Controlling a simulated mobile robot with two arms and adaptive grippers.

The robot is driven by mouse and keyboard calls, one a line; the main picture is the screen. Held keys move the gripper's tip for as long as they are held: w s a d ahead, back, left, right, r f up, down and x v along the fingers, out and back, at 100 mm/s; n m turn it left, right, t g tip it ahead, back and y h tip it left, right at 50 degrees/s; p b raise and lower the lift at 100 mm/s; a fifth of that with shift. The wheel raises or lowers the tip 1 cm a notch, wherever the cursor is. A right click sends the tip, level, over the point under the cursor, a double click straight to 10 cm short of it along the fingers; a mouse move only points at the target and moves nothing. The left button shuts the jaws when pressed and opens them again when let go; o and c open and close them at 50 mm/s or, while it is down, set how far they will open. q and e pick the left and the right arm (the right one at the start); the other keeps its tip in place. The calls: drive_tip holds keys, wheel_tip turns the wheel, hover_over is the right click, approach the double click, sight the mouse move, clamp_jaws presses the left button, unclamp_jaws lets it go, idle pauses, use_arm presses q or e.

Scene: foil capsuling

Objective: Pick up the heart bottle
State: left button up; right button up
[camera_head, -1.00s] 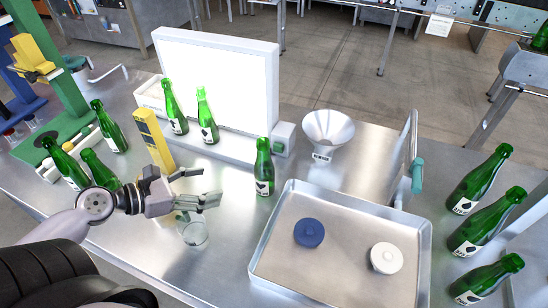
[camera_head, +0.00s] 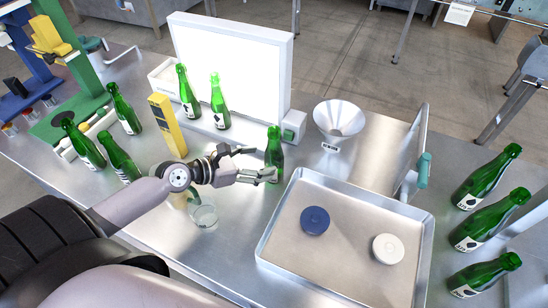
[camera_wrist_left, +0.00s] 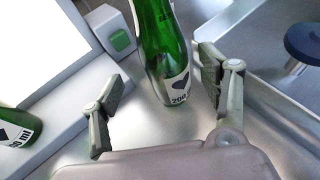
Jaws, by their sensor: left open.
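A green bottle (camera_head: 274,146) stands upright on the steel table, left of the metal tray. In the left wrist view the same bottle (camera_wrist_left: 163,45) shows a white label with a dark heart and "200 ml". My left gripper (camera_head: 262,164) is open beside it. In the left wrist view its two fingers (camera_wrist_left: 160,85) are spread, with the lower part of the bottle between and just beyond them; I see no grip on it. The fingers hide part of the bottle's base in the head view. My right gripper is not in view.
Two green bottles (camera_head: 218,105) stand before a lit white panel (camera_head: 236,62). A yellow post (camera_head: 168,126) and a clear glass (camera_head: 204,216) are near my left arm. The tray (camera_head: 345,188) holds a blue and a white disc. A funnel (camera_head: 339,120) stands behind; several more bottles are around.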

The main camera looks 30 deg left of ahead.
sight(265, 163)
use_arm(q)
drive_tip(key=shift+d+p+x, duration=0.25)
drive_tip(key=shift+p+x, duration=0.4)
drive_tip(key=shift+x, duration=2.1)
drive_tip(key=shift+s+f, duration=0.1)
drive_tip(key=shift+s, duration=0.15)
drive_tip(key=shift+c, duration=0.6)
drive_tip(key=c, duration=1.5)
